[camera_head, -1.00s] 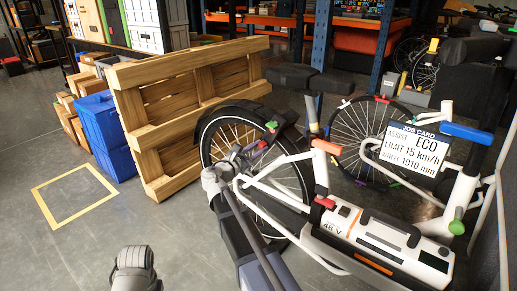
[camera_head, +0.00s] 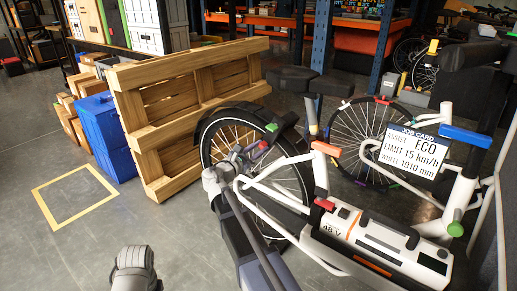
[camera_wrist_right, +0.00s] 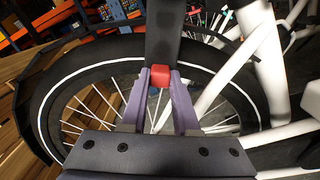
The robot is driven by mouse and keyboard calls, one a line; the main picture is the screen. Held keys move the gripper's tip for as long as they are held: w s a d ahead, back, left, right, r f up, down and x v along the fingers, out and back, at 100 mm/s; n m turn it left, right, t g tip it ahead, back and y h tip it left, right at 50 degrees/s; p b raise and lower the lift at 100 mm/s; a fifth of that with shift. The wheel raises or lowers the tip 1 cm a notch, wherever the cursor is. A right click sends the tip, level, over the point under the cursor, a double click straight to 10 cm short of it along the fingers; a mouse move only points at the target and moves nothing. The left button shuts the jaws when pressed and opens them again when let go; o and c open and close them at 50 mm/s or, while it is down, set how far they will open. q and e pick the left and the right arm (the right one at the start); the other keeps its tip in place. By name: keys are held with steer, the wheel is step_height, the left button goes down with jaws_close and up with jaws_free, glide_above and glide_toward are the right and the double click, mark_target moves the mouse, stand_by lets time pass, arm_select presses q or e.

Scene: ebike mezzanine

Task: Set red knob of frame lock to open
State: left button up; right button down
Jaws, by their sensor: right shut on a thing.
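The red knob (camera_wrist_right: 160,71) of the frame lock shows in the right wrist view between the two purple fingertips of my right gripper (camera_head: 257,150). The gripper is shut on the knob, one finger on each side. A dark upright part (camera_wrist_right: 162,35) stands just above the knob, in front of the bike's wheel. In the head view the gripper reaches the wheel (camera_head: 232,130) beside the white bike frame (camera_head: 322,170), and the knob is mostly hidden there. My left gripper is not in view; only a grey part of my left arm shows at the bottom.
A battery (camera_head: 372,235) marked 48 V lies along the frame. The floor at left is clear around a yellow square (camera_head: 76,197).

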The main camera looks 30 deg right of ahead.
steer(key=r+p, duration=0.1)
steer(key=s+r, duration=0.1)
steer(key=r+p, duration=0.1)
steer(key=shift+s+d+r+p, duration=0.2)
steer(key=shift+s+d+p, duration=0.05)
steer(key=shift+p, duration=0.1)
steer(key=shift+f, duration=0.15)
steer(key=c, duration=0.6)
jaws_free()
steer(key=shift+c, duration=0.2)
glide_toward(270, 137)
steer(key=shift+v, duration=0.8)
steer(key=shift+w, duration=0.1)
